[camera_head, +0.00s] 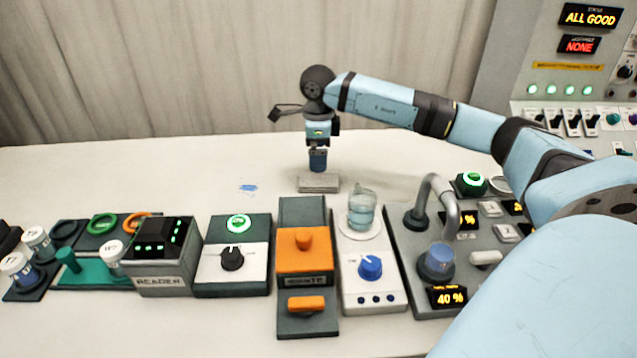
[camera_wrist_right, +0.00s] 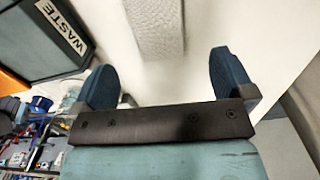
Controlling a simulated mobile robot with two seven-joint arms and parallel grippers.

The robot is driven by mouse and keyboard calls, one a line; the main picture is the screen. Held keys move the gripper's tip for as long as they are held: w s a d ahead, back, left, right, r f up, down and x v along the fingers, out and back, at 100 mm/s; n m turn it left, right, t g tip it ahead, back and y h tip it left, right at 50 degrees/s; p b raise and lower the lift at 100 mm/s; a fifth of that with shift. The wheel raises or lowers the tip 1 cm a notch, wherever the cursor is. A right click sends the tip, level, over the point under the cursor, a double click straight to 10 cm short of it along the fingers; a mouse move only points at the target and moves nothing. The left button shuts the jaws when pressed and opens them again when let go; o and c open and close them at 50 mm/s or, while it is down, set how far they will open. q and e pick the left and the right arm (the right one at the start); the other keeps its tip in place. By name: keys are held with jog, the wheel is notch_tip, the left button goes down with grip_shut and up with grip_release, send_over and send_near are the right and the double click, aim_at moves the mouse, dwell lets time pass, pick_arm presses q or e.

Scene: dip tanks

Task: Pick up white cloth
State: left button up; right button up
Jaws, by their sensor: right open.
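The white cloth (camera_head: 318,187) is a small, folded, pale grey-white pad lying on the table behind the row of devices. My right gripper (camera_head: 318,168) points down directly over it, with its fingertips close above. In the right wrist view the cloth (camera_wrist_right: 158,28) shows as a textured white strip ahead of the open gripper (camera_wrist_right: 164,75), between the lines of the two blue fingers. The fingers are apart and nothing is between them. Whether they touch the cloth cannot be told. My left gripper is out of view.
A blue smear (camera_head: 247,188) marks the table left of the cloth. In front stand an orange-topped waste box (camera_head: 305,265), a beaker (camera_head: 361,211) on a white device, a reader (camera_head: 165,258) and a tap unit (camera_head: 408,250). The table behind and left is clear.

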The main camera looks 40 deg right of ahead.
aim_at(319, 179)
notch_tip(319, 179, down, 8)
jog(key=shift+s+r+b, duration=0.1)
jog(key=shift+r+b, duration=0.1)
jog(key=shift+b, duration=0.1)
jog(key=shift+a+r, duration=0.1)
jog(key=shift+c, duration=0.2)
jog(key=c, duration=0.9)
